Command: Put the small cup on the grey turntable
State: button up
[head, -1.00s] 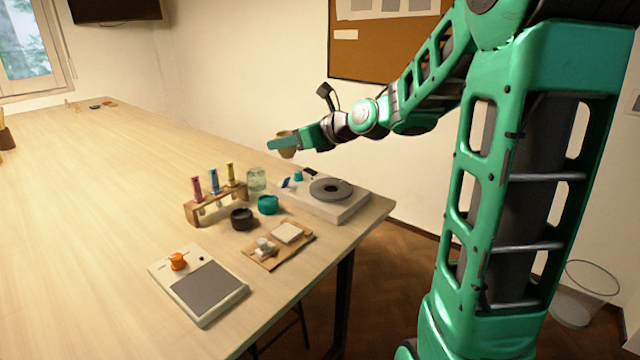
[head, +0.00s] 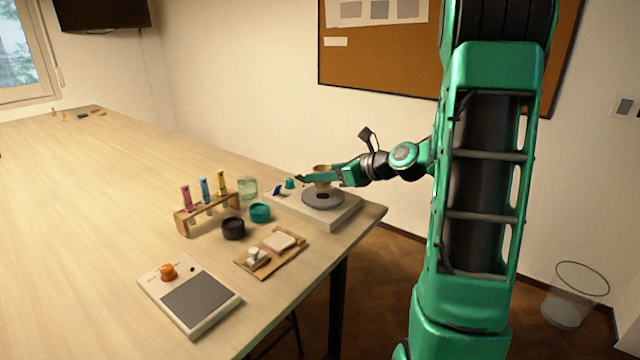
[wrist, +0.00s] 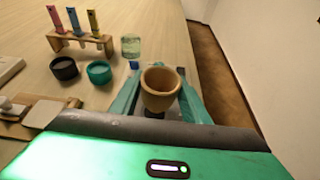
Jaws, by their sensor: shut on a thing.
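The small cup (wrist: 160,91) is tan and upright between the fingers of my gripper in the wrist view. It also shows in the head view (head: 322,170). My gripper (head: 318,177) is shut on the cup, right over the grey turntable. The grey turntable (head: 323,200) is a round disc on a pale base at the table's right corner. I cannot tell whether the cup's foot touches the disc. In the wrist view the cup and my gripper hide most of the turntable.
A wooden rack (head: 207,215) with several coloured tubes, a glass jar (head: 247,188), a teal bowl (head: 260,212) and a black bowl (head: 233,229) stand left of the turntable. A wooden board (head: 270,253) and a scale (head: 190,296) lie nearer.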

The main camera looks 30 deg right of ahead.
jog(key=shift+f, duration=1.2)
jog(key=o, duration=1.2)
jog(key=shift+c, duration=0.2)
